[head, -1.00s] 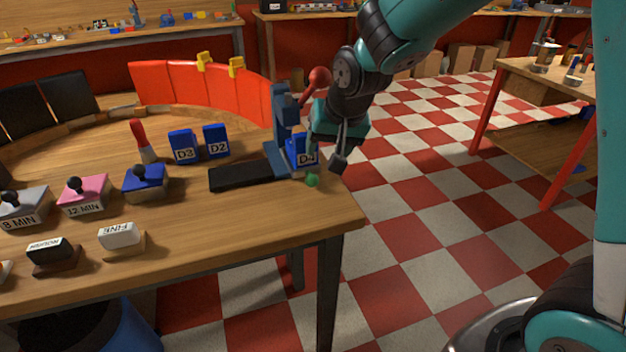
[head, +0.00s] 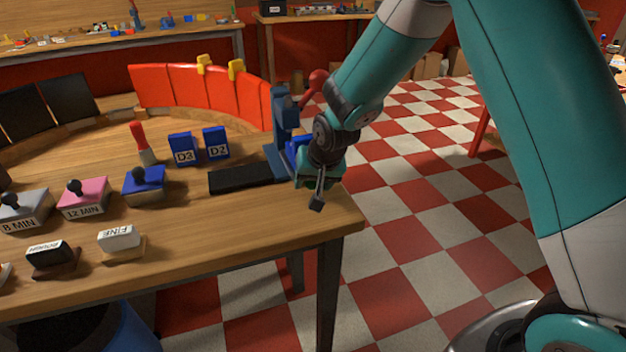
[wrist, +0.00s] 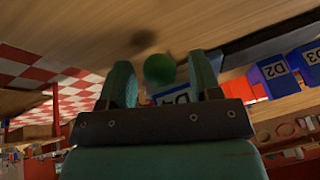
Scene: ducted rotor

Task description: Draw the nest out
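A blue press (head: 281,125) with a red ball-ended lever (head: 318,79) stands at the right end of the bench. A black track (head: 240,177) runs left from its base. The blue block marked D4 (wrist: 176,97) sits at the press, mostly behind my gripper in the head view. A green ball knob (wrist: 159,68) shows between my fingers in the wrist view and is hidden in the head view. My gripper (wrist: 161,82) is open, one finger on each side of the knob with visible gaps. In the head view, my gripper (head: 316,190) is over the bench's right end. No part is labelled as the nest.
Blue blocks D3 (head: 184,149) and D2 (head: 216,143), a red-handled tool (head: 141,145) and several knobbed blocks stand left on the bench (head: 210,235). Red curved panels (head: 190,92) stand behind. Right of the bench is open checkered floor (head: 420,240).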

